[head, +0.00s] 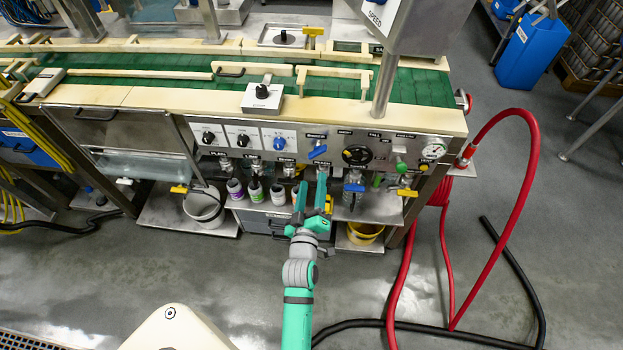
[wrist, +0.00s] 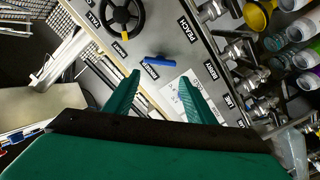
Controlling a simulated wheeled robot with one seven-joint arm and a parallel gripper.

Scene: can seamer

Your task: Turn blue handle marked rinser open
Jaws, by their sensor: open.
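A blue handle (head: 317,152) sits on the grey front panel of the machine, under a small black label too small to read. It also shows in the wrist view (wrist: 158,61), lying between and just beyond my two fingertips, beside a black label. My gripper (head: 313,186) is open and empty, with its green fingers pointing up toward the panel just below the handle. In the wrist view my gripper (wrist: 160,77) has one finger on each side of the line to the handle. I see no contact; the exact gap in depth cannot be told.
A black handwheel (head: 357,155) is right of the handle, and black and blue knobs (head: 279,143) are left. Valves and bottles (head: 255,189) stand below the panel. Another blue handle (head: 353,187) is lower right. A red hose (head: 533,165) loops at the right. The floor in front is mostly clear.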

